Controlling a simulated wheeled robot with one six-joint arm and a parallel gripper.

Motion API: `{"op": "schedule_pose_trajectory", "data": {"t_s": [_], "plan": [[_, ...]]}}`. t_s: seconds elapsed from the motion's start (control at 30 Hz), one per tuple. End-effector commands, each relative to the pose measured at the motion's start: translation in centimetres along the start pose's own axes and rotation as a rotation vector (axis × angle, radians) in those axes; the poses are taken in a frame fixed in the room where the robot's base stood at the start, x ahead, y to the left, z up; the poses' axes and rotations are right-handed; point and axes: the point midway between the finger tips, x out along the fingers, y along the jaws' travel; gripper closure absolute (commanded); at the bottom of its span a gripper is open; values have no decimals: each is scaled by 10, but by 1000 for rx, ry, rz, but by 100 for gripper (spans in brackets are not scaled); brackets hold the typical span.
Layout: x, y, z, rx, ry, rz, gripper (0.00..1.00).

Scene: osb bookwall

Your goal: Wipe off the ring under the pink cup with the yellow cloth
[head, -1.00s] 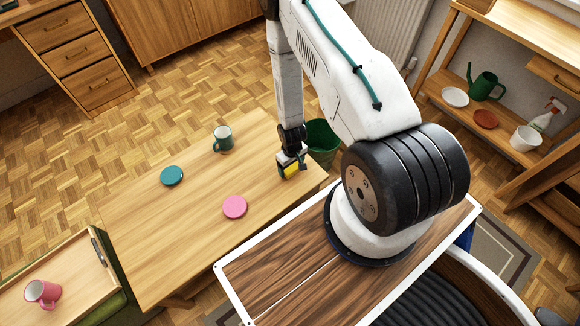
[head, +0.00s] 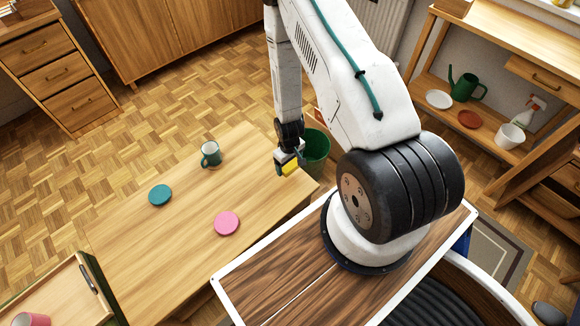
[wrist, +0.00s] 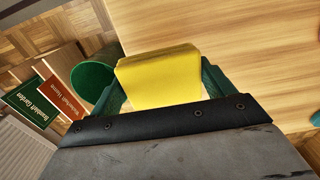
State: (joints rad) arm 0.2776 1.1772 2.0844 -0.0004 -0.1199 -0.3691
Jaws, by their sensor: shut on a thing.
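My gripper (head: 288,166) is shut on the yellow cloth (head: 290,169), near the right end of the wooden table (head: 130,240). In the wrist view the yellow cloth (wrist: 160,78) sits between the fingers as a thick folded pad. I cannot tell whether it touches the table. No ring mark shows clearly.
A dark green mug (head: 211,153) stands on the table's far side. A green bin (head: 315,150) stands on the floor beyond its right end. A shelf at the right holds a watering can (head: 466,87) and a white pot (head: 511,136). Books (wrist: 38,103) show in the wrist view.

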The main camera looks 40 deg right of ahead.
Motion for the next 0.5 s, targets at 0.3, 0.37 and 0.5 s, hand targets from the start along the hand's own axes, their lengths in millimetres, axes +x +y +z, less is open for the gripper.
{"op": "schedule_pose_trajectory", "data": {"t_s": [0.3, 0.37, 0.5], "plan": [[-24, -2, 0, -3, 1, 0, 48], [-25, -2, 0, -3, 0, 0, 48], [-25, -2, 0, -3, 0, 0, 48]]}}
